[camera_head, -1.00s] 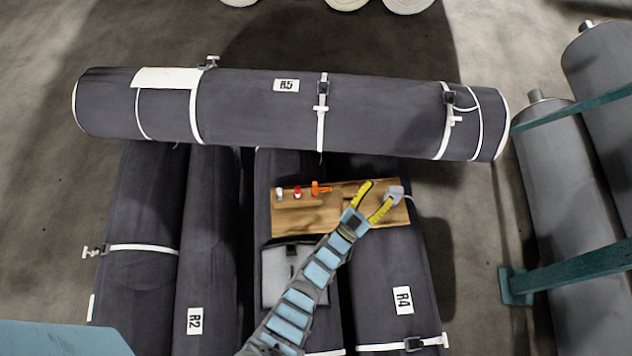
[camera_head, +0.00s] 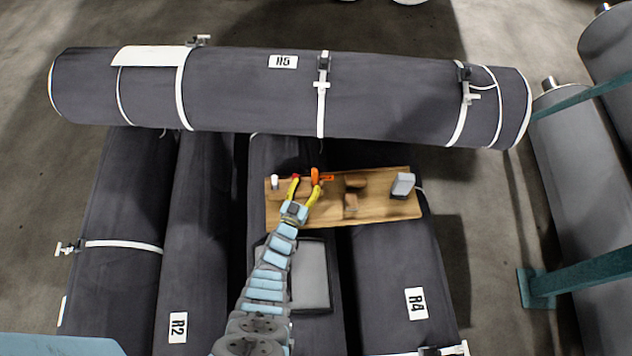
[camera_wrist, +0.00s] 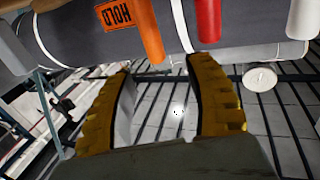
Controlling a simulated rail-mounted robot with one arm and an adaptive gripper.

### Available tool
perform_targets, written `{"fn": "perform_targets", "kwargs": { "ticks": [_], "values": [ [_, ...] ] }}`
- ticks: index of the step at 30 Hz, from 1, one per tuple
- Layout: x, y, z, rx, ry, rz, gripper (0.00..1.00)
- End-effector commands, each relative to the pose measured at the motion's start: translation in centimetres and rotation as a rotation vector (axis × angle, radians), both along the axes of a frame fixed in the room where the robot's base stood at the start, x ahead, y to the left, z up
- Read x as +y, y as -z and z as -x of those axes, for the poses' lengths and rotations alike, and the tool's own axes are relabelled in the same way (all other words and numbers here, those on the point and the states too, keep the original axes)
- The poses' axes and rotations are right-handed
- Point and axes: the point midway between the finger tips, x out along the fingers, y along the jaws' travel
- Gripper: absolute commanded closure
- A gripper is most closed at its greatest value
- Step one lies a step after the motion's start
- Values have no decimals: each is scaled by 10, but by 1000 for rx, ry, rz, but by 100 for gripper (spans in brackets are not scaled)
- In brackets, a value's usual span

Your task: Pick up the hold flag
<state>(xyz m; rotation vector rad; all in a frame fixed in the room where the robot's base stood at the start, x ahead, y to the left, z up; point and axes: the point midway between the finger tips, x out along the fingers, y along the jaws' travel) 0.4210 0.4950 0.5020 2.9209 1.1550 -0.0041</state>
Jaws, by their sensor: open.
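The hold flag (camera_head: 316,177) is orange and stands at the back of the wooden board, by my gripper's right finger in the head view. In the wrist view its orange handle (camera_wrist: 145,32) and orange patch lettered HOLD (camera_wrist: 114,15) show upside down. My gripper (camera_head: 306,184) has yellow fingers and is open and empty over the board. In the wrist view the handle's end appears just beyond the gap between the fingertips (camera_wrist: 159,66). I cannot tell whether the fingers touch it.
A red item (camera_wrist: 207,20) and a white item (camera_wrist: 301,18) are beside the flag. A grey block (camera_head: 403,184) stands at the board's right. Roll R5 (camera_head: 240,95) lies across behind.

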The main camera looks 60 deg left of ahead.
Motion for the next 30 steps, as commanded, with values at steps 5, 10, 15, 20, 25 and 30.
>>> {"fn": "perform_targets", "kwargs": {
  "ticks": [5, 10, 15, 20, 25, 30],
  "values": [
    [9, 0, -10, -1, 0, -1, 46],
    [14, 3, -17, -3, 0, -1, 46],
    [25, 10, -31, -2, 0, -2, 46],
    [38, 7, -46, -5, 1, -5, 46],
    [42, 5, -51, -4, 2, -3, 46],
    [41, 5, -51, -3, 2, -3, 46]
  ]
}}
